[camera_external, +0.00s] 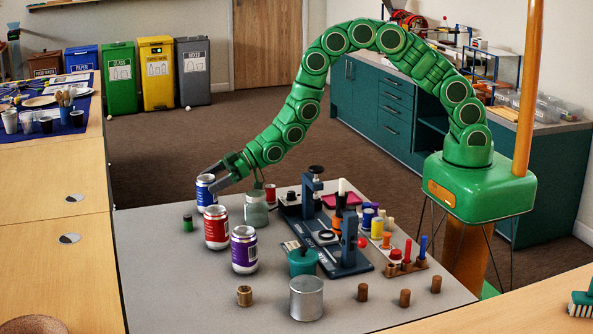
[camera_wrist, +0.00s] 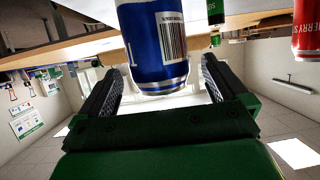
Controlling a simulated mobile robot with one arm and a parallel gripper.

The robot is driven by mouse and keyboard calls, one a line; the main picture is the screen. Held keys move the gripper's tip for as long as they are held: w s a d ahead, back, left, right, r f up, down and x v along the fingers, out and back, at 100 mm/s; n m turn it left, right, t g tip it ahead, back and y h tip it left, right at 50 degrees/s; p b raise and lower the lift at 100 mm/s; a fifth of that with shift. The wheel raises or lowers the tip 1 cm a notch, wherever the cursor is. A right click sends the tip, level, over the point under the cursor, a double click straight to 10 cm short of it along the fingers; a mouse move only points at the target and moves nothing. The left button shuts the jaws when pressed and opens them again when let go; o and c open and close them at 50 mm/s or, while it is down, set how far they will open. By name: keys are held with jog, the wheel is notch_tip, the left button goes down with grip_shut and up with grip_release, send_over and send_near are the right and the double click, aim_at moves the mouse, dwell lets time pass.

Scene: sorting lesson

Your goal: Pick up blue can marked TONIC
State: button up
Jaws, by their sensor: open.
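The blue can (camera_external: 205,197) stands upright at the left rear of the grey table (camera_external: 190,300), partly hidden by my gripper in the external view. My gripper (camera_external: 211,179) is at the can's upper part, with its fingers pointing left. In the wrist view, which looks upside down, the blue can (camera_wrist: 152,42) lies ahead of and partly between the spread fingers of my gripper (camera_wrist: 157,82). Its barcode and a bit of white lettering show; the full word cannot be read. The gripper is open, and I cannot tell whether a finger touches the can.
A red can (camera_external: 216,229) and a purple can (camera_external: 244,250) stand nearer the camera. A small green cylinder (camera_external: 188,223) stands close by, and a glass jar (camera_external: 256,210) stands to the right. A dark blue device (camera_external: 335,235) fills the table's middle.

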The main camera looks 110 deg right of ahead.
aim_at(201, 186)
jog(key=shift+x, duration=2.15)
jog(key=c, duration=1)
jog(key=shift+c, duration=0.2)
